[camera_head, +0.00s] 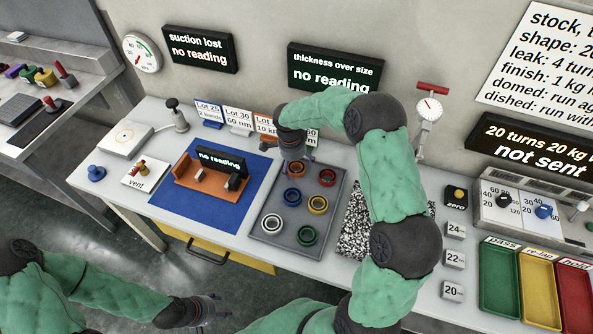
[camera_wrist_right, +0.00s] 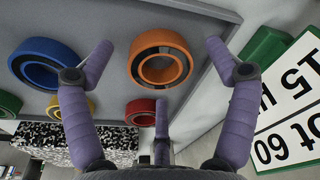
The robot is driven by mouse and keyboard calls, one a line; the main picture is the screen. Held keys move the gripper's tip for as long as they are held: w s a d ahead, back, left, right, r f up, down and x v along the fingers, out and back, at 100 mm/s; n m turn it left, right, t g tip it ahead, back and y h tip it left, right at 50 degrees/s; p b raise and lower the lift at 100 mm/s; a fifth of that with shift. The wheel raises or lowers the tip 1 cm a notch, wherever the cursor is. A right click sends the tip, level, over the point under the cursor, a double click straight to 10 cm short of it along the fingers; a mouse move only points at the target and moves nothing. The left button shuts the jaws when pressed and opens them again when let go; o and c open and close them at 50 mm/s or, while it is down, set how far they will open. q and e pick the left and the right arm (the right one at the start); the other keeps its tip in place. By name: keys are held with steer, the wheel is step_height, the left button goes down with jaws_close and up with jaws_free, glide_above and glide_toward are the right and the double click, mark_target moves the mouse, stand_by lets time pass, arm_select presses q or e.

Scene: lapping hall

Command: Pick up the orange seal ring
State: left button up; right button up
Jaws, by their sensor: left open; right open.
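The orange seal ring (camera_head: 307,167) lies at the back of the grey tray (camera_head: 260,205), partly hidden by my right gripper (camera_head: 293,163) in the head view. In the right wrist view the orange ring (camera_wrist_right: 135,65) sits flat on the tray between the spread purple fingers of my right gripper (camera_wrist_right: 160,65). The fingers are open and appear apart from the ring; I cannot tell the exact height. My left gripper (camera_head: 214,308) is open and empty, low in front of the bench.
Red (camera_head: 327,178), blue (camera_head: 293,197), yellow (camera_head: 317,204), white (camera_head: 272,224) and green (camera_head: 307,235) rings share the tray. Lot cards (camera_head: 239,118) stand close behind it. A speckled black-and-white plate (camera_head: 353,232) lies to the right, a blue mat (camera_head: 227,210) to the left.

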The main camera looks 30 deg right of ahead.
steer(key=shift+f, duration=0.25)
steer(key=c, duration=1.2)
steer(key=shift+c, duration=0.2)
steer(key=shift+r, duration=0.15)
